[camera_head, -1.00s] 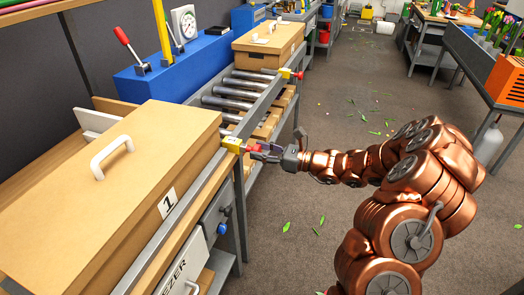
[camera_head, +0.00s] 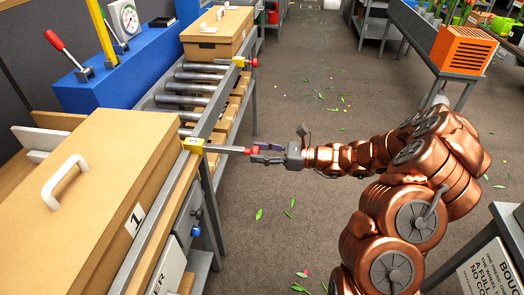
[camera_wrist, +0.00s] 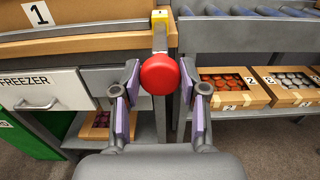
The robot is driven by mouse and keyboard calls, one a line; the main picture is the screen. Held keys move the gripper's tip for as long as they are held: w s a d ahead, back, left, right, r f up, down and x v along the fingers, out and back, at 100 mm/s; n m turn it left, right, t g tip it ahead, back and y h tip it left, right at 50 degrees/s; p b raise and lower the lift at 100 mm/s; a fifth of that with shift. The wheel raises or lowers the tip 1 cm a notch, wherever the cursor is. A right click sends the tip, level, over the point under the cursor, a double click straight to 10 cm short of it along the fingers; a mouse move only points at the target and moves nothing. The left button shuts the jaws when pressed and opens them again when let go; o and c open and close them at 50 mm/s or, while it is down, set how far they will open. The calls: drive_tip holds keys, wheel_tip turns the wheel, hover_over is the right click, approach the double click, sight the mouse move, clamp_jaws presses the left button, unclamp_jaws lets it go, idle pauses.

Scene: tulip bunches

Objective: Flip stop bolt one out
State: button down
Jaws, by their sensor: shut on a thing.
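Stop bolt one is a grey rod with a red knob, running through a yellow block (camera_head: 194,145) on the conveyor's side rail beside the box marked 1 (camera_head: 85,200). In the head view the grey rod (camera_head: 228,149) sticks out to the right from the block toward the aisle. My gripper (camera_head: 254,152) is shut on the red knob at the rod's end. In the wrist view the red knob (camera_wrist: 160,74) sits between my two purple-padded fingers, and the yellow block (camera_wrist: 160,17) shows beyond it.
A second stop bolt with a red knob (camera_head: 254,62) sits farther along the rail by another box (camera_head: 217,32). Rollers (camera_head: 200,88) lie between the boxes. A freezer drawer (camera_wrist: 42,92) is below box 1. The aisle floor (camera_head: 300,110) is clear except for leaves.

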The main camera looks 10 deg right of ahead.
drive_tip(key=c, duration=0.8)
unclamp_jaws()
drive_tip(key=shift+s+d, duration=0.15)
drive_tip(key=shift+s, duration=0.05)
drive_tip(key=shift+o, duration=0.7)
drive_tip(key=shift+w, duration=0.1)
drive_tip(key=v, duration=1.2)
